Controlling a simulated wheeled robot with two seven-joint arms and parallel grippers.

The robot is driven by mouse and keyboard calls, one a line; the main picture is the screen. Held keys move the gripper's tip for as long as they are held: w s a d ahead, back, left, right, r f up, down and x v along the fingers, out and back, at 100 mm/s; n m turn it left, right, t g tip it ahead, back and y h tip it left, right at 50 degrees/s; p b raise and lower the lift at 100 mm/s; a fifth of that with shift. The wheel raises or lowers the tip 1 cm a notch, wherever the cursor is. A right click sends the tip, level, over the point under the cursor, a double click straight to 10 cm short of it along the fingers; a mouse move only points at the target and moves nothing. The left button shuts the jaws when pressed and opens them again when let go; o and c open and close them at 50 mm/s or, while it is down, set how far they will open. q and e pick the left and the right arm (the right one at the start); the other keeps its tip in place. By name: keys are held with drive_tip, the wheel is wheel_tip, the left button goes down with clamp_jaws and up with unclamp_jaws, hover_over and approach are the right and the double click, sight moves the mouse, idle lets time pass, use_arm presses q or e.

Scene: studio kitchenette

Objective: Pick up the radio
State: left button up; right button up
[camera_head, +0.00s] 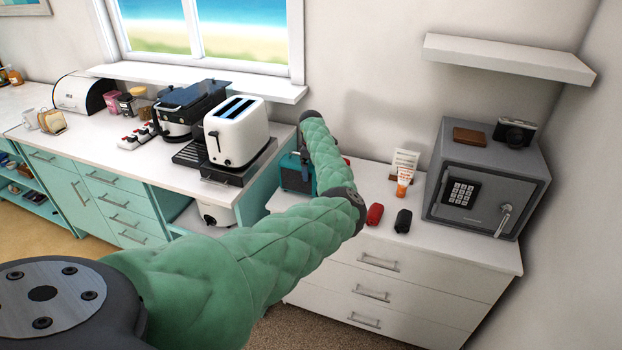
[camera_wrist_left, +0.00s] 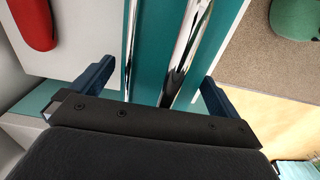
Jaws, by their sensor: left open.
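The radio (camera_head: 295,173) is a teal box on the white drawer unit, partly hidden behind my left arm in the head view. In the left wrist view a teal surface with two shiny chrome bars, which looks like the radio (camera_wrist_left: 148,45), fills the middle. My left gripper (camera_wrist_left: 156,76) is open, with one dark blue finger on each side of the chrome bars. I cannot tell whether the fingers touch it. In the head view my arm hides the gripper. My right gripper is not in view.
The drawer unit (camera_head: 420,250) also holds a red item (camera_head: 375,214), a black item (camera_head: 403,221), an orange-capped tube (camera_head: 404,180) and a grey safe (camera_head: 487,185). A toaster (camera_head: 237,130) stands on the counter to the left. A shelf (camera_head: 508,58) hangs above the safe.

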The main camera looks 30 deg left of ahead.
use_arm(q)
drive_tip(key=shift+f, duration=0.15)
idle(0.3)
drive_tip(key=c, duration=1.9)
drive_tip(key=shift+c, duration=0.7)
